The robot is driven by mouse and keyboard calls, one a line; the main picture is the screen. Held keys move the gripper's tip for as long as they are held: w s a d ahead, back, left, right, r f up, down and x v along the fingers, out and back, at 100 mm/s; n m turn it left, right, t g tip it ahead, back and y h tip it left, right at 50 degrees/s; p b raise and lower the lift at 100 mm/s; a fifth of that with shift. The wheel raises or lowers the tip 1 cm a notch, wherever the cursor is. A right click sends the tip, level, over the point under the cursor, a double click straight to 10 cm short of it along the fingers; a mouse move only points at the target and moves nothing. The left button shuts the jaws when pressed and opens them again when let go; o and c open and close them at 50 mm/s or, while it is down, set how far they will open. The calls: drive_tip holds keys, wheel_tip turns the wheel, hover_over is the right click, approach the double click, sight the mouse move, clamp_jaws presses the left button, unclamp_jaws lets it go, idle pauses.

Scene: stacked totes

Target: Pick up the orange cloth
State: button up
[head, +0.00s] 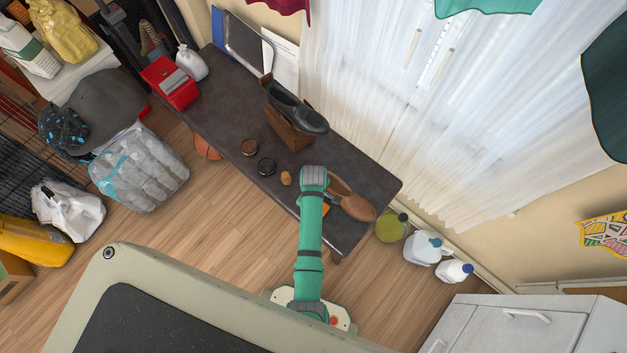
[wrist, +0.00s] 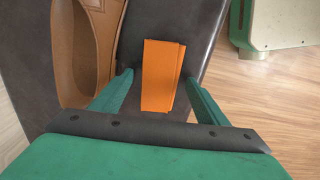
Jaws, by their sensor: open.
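The orange cloth (wrist: 163,70) is a folded, narrow rectangle lying flat on the dark bench top, near its edge. In the head view only a small orange bit of the cloth (head: 325,209) shows beside my green arm, which hides the rest. In the wrist view my gripper (wrist: 158,80) is open, with one green finger on each side of the cloth's width. The fingers appear apart from the cloth; their exact height above it is hard to tell. In the head view the fingers are hidden by the arm.
A brown shoe (wrist: 92,50) lies close left of the cloth. Jugs (head: 423,247) stand on the floor at right.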

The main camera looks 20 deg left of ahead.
drive_tip(key=shift+c, duration=0.3)
drive_tip(key=c, duration=1.1)
drive_tip(key=shift+w+r, duration=0.1)
drive_tip(key=shift+r, duration=0.45)
wheel_tip(320, 180, up, 2)
drive_tip(key=shift+r, duration=0.2)
drive_tip(key=s+a+r, duration=0.1)
drive_tip(key=s+r, duration=0.8)
drive_tip(key=s, duration=0.5)
drive_tip(key=shift+a+r, duration=0.15)
drive_tip(key=shift+r, duration=0.15)
